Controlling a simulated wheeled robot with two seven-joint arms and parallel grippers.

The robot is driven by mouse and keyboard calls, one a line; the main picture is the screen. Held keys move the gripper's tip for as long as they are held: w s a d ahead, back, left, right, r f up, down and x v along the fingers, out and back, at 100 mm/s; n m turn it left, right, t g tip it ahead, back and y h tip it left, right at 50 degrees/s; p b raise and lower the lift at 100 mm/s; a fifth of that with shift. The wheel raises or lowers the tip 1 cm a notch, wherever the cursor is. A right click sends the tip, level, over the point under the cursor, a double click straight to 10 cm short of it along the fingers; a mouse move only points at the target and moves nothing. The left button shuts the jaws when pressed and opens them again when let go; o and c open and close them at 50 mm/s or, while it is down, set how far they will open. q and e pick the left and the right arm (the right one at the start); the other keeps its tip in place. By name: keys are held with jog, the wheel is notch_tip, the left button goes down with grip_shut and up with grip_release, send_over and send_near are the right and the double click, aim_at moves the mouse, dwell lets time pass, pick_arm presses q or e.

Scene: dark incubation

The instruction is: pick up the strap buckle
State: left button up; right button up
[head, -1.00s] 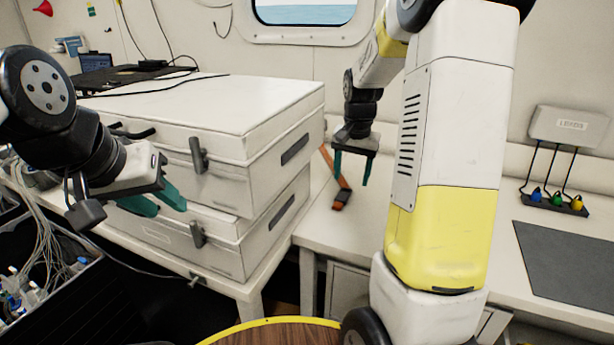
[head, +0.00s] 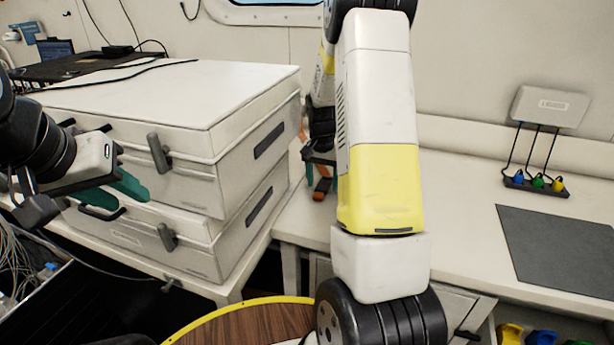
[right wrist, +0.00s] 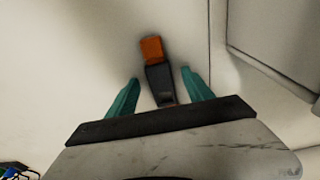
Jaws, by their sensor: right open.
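The strap buckle (right wrist: 160,82) is a black piece with an orange strap end (right wrist: 152,49). In the right wrist view it lies on the pale table top between the two teal fingers of my right gripper (right wrist: 161,92). The gripper is open, with a gap on each side of the buckle. In the head view the buckle (head: 322,187) shows beside the white cases, and my right arm hides much of my right gripper. My left gripper (head: 118,198) is in front of the cases, with teal fingers apart and nothing seen between them.
Two stacked white cases (head: 190,95) stand close on the left of the buckle. A dark mat (head: 560,250) and a rack with coloured plugs (head: 535,183) are on the right of the table. The table between is clear.

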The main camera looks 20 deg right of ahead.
aim_at(323, 185)
jog(key=shift+f, duration=0.2)
grip_shut()
jog(key=shift+r, duration=0.1)
jog(key=shift+r, duration=0.6)
notch_tip(323, 185, up, 2)
jog(key=shift+r, duration=0.2)
jog(key=s+a, duration=0.2)
jog(key=s, duration=0.3)
jog(key=s+a+r, duration=0.1)
jog(key=s+a, duration=0.1)
jog(key=s, duration=0.3)
jog(key=s+a, duration=0.2)
jog(key=s, duration=0.3)
jog(key=shift+r, duration=0.15)
